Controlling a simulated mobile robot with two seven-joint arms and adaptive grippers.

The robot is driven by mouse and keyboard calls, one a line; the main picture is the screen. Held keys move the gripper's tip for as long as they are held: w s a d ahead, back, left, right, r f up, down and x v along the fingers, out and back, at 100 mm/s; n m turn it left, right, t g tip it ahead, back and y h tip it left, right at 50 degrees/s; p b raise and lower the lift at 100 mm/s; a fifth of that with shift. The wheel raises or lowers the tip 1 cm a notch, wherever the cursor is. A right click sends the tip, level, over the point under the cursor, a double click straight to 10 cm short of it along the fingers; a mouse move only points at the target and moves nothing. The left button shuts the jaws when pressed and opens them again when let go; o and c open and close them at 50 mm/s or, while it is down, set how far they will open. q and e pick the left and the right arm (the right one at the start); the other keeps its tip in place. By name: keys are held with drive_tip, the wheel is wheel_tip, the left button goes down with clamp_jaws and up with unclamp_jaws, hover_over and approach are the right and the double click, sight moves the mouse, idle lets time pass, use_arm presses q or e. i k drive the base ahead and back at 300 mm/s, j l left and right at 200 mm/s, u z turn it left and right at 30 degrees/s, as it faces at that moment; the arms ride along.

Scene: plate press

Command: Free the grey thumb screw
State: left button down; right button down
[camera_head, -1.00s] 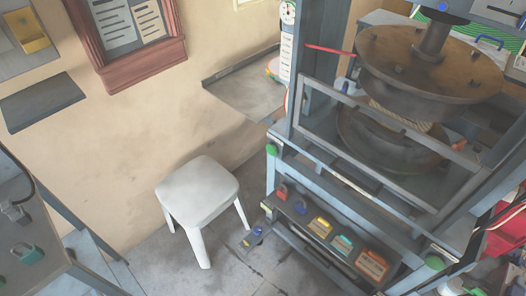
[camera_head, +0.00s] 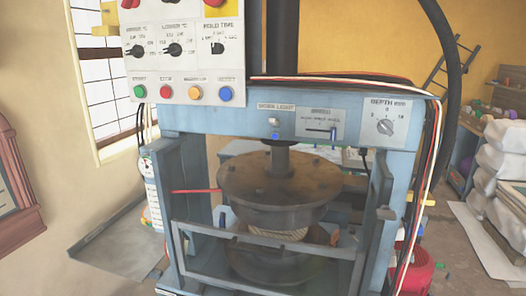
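I cannot pick out a grey thumb screw for certain in this view. The plate press (camera_head: 195,122) stands in the middle, with a blue-grey crossbeam. On the beam are a work light switch (camera_head: 274,121), a slider plate (camera_head: 314,125) and a depth dial (camera_head: 386,127) with a grey knob. Below hangs a round brown upper platen (camera_head: 278,180), over a lower platen (camera_head: 275,268) partly hidden by a grey guard frame (camera_head: 262,249). Neither of my grippers is in view.
A white control panel (camera_head: 190,65) with black knobs and coloured buttons is at the upper left. A gauge strip (camera_head: 152,185) is on the left post, beside a grey shelf (camera_head: 118,240). Cables run down the right side. White sacks (camera_head: 500,150) and a red object (camera_head: 418,272) are at the right.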

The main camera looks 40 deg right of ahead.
sight(385, 212)
drive_tip(key=z, duration=1.85)
